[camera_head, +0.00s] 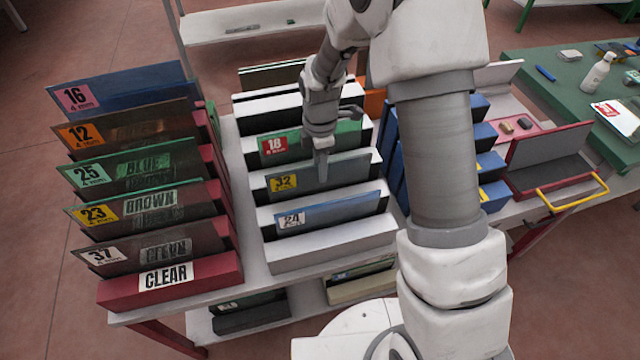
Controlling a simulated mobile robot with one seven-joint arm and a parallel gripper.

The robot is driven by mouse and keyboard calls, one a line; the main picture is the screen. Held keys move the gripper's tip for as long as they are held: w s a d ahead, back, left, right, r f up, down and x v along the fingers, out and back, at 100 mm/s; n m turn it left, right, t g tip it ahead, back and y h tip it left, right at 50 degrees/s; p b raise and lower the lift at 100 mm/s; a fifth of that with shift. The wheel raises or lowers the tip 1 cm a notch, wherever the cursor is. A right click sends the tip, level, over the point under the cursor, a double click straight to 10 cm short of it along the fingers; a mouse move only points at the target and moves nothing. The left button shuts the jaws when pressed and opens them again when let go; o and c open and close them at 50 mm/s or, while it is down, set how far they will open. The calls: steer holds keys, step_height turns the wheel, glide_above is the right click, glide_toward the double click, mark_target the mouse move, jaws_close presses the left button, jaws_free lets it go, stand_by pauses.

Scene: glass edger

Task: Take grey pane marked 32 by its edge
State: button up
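The grey pane marked 32 (345,172) stands upright in the white stepped rack (330,252), its yellow label at its left end. It sits between the green pane with red label 18 (292,148) behind it and the blue pane marked 24 (345,209) in front. My gripper (321,176) points down at the middle of pane 32, its fingertips overlapping the pane in this view. The fingers are seen nearly edge-on, so I cannot tell whether they touch or straddle the pane, or how wide they are apart.
On the left a red rack (215,275) holds several panes marked 16, 12, 25, 23 and 37. Blue racks (490,160) stand at the right, partly behind my arm. A red tray with a yellow handle (572,196) and a green table (545,90) lie further right.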

jaws_close()
stand_by(1.3)
